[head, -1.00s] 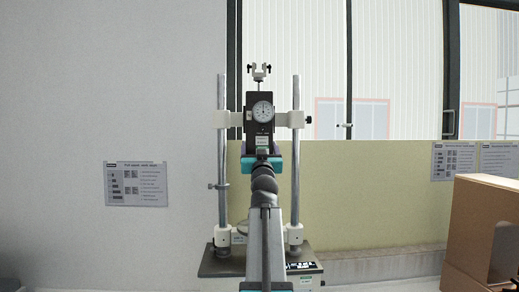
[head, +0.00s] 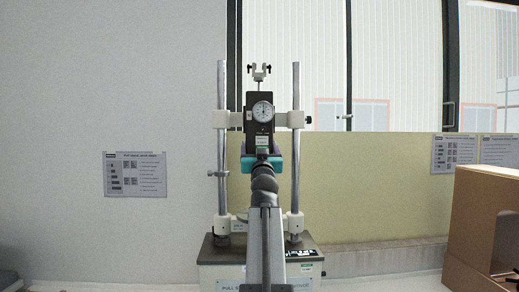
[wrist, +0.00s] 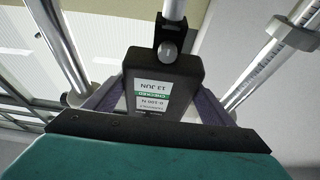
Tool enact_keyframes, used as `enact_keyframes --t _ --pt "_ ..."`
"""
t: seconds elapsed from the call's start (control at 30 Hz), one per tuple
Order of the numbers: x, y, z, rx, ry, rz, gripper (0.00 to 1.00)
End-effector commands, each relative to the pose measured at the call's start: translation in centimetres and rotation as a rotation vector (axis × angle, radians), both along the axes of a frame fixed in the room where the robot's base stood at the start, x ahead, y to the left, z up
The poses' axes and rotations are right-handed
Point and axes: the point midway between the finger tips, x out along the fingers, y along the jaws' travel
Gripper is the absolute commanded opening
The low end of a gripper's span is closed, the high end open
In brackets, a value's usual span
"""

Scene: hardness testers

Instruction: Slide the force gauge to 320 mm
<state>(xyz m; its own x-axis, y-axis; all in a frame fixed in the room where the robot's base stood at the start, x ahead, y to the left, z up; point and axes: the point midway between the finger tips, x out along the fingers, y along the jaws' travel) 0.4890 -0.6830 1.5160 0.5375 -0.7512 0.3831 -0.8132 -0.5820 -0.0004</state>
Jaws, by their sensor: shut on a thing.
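The force gauge (head: 259,117) is a black body with a round white dial, on a white cross-arm between two upright metal posts. It sits on the upper part of the posts, well above the base. My gripper (head: 262,158) is at its lower end. In the wrist view my gripper (wrist: 152,100) has one dark finger on each side of the gauge's labelled black body (wrist: 165,75), shut on it. The post at right in the wrist view carries a graduated scale (wrist: 258,72); its numbers are too small to read.
A small collar (head: 218,173) is clamped on the left post below the cross-arm. White blocks (head: 222,224) hold the post feet on the stand base (head: 212,248). A cardboard box (head: 490,225) stands at the right. A wall and windows lie behind.

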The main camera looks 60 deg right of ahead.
Motion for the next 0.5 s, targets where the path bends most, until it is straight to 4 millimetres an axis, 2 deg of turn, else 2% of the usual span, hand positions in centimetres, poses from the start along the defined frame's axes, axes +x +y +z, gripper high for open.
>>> enact_keyframes --t 0.17,0.2,0.27,0.5 --pt "-0.04 -0.02 -0.04 -0.001 0.003 -0.002 0.36" --pt "-0.03 -0.03 -0.03 -0.001 0.003 -0.002 0.83" --pt "-0.02 -0.01 -0.02 0.000 0.002 -0.001 0.93" --pt "0.03 0.03 0.02 0.000 0.001 0.000 0.95"
